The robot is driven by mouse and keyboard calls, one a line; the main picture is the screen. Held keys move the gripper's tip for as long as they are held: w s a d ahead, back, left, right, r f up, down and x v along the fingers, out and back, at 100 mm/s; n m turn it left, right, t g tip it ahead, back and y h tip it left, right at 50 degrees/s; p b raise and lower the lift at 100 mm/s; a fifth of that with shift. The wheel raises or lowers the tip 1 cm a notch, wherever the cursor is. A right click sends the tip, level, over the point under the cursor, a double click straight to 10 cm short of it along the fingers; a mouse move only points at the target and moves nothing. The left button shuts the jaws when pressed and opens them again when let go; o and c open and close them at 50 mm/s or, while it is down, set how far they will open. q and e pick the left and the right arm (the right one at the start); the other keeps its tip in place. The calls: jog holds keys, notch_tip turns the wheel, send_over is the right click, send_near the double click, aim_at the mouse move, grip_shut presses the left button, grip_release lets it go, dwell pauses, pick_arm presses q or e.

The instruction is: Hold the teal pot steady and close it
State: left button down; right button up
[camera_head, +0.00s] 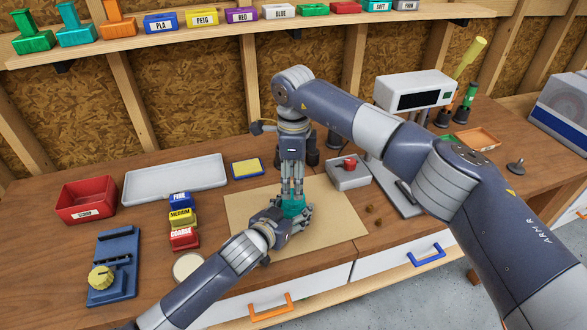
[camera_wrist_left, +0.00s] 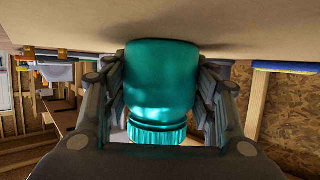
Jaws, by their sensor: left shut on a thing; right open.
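The teal pot (camera_head: 293,206) stands on the tan mat (camera_head: 245,207); in the left wrist view the pot (camera_wrist_left: 161,80) appears upside down. A ridged teal band, like a lid's rim, (camera_wrist_left: 157,133) shows at its top end; I cannot tell how tightly it sits. My left gripper (camera_head: 296,217) is shut on the pot's body, with fingers on both sides of it. My right gripper (camera_head: 291,189) points straight down just above the pot, open. Its fingertips are close to the pot's top, and contact is unclear. The grippers hide much of the pot in the head view.
Labelled blocks (camera_head: 181,218), a white tray (camera_head: 175,180) and a red bin (camera_head: 86,199) lie left. A round pale disc (camera_head: 188,266) is near the left forearm.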

aim_at(293, 196)
jog(key=shift+f, duration=2.35)
jog(key=c, duration=0.9)
jog(key=m, duration=1.1)
jog(key=shift+m, duration=0.3)
jog(key=o, duration=1.2)
jog(key=shift+o, duration=0.2)
